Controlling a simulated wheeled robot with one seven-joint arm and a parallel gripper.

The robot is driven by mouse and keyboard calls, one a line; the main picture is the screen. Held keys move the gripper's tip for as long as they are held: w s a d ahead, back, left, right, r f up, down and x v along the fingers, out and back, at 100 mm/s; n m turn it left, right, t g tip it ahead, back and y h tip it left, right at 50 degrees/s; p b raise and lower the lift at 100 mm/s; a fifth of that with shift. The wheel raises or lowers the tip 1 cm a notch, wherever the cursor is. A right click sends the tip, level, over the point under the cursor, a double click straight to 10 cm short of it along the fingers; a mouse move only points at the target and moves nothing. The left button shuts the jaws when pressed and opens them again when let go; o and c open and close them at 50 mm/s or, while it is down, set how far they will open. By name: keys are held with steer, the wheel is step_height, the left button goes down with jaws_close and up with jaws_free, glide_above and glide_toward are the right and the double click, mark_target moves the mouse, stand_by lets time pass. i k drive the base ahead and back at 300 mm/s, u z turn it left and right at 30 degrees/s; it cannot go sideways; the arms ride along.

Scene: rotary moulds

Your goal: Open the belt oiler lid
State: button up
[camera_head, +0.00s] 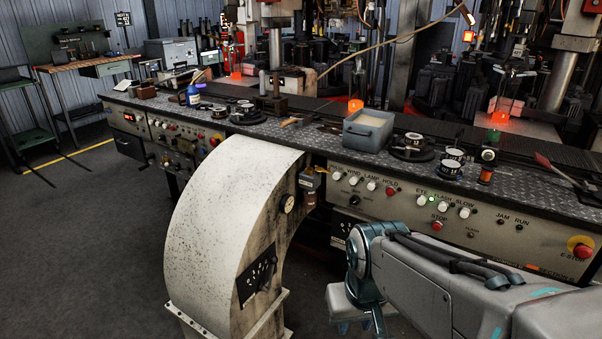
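A small grey box (310,179) with a brownish lower part sits at the console's front edge, beside the curved white housing. It may be the belt oiler; I cannot make out a label, and its lid is too small to tell open from shut. My arm reaches in from the lower right and bends down in front of the console. My gripper (358,326) is at the bottom edge, low and to the right of the small box and apart from it. Its fingertips are partly hidden and cut off, so its opening is unclear.
The white housing (222,235) bulges out left of my arm. The console front (450,215) carries several buttons and a red stop knob (581,248). A grey open tray (368,131), spools and tools lie on the console top. The floor (75,240) at left is clear.

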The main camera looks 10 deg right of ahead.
mark_target(319, 169)
steer(key=u, duration=0.45)
steer(key=k, duration=1.1)
steer(key=u, duration=0.8)
steer(key=i, duration=1)
steer(key=z, duration=0.55)
steer(key=i, duration=0.75)
steer(key=z, duration=1.05)
steer(key=i, duration=0.3)
steer(key=z, duration=0.4)
